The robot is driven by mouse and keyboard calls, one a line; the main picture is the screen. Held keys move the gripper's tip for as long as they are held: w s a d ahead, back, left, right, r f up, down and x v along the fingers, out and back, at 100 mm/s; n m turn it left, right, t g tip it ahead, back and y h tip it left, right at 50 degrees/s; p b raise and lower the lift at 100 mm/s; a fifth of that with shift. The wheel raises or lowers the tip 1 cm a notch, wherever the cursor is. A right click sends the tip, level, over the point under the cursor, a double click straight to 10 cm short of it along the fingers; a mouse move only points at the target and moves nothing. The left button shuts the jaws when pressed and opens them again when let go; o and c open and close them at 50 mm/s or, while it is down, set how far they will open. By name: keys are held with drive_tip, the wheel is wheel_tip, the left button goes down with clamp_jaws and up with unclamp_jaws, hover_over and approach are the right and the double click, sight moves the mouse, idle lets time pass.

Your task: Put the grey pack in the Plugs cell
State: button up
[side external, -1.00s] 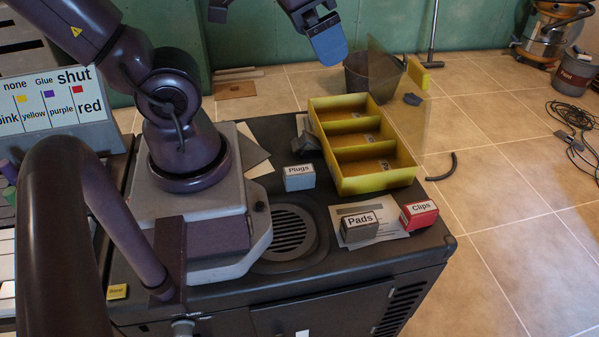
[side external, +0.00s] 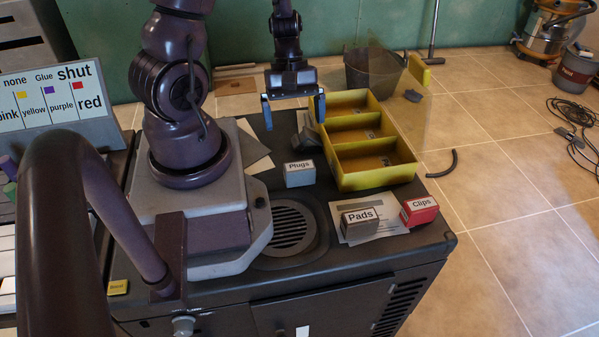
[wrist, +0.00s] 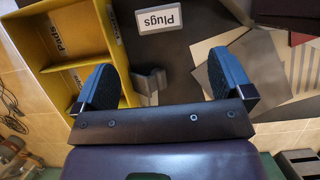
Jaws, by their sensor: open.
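A light grey pack labelled "Plugs" (side external: 300,174) stands on the dark bench top, left of the yellow tray (side external: 375,183). It also shows at the top of the wrist view (wrist: 159,18), beyond my fingers. The tray has three cells with small labels inside. I cannot surely read which one says Plugs. My gripper (side external: 293,110) is open and empty, with blue fingers, above the bench by the tray's far left end. In the wrist view my gripper (wrist: 163,75) frames a small grey angular piece (wrist: 150,84) below it, beside the tray.
A grey-brown pack labelled "Pads" (side external: 360,223) sits partly on a paper sheet near the front. A red pack labelled "Clips" (side external: 419,211) stands right of it. A clear upright panel (side external: 412,110) is behind the tray's right side. A round vent (side external: 292,228) lies in front of the grey pack.

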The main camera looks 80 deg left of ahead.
sight(299, 165)
drive_tip(key=x, duration=1.1)
drive_tip(key=shift+d+f, duration=0.25)
drive_tip(key=shift+f, duration=0.05)
drive_tip(key=c, duration=1.1)
drive_tip(key=shift+r, duration=0.15)
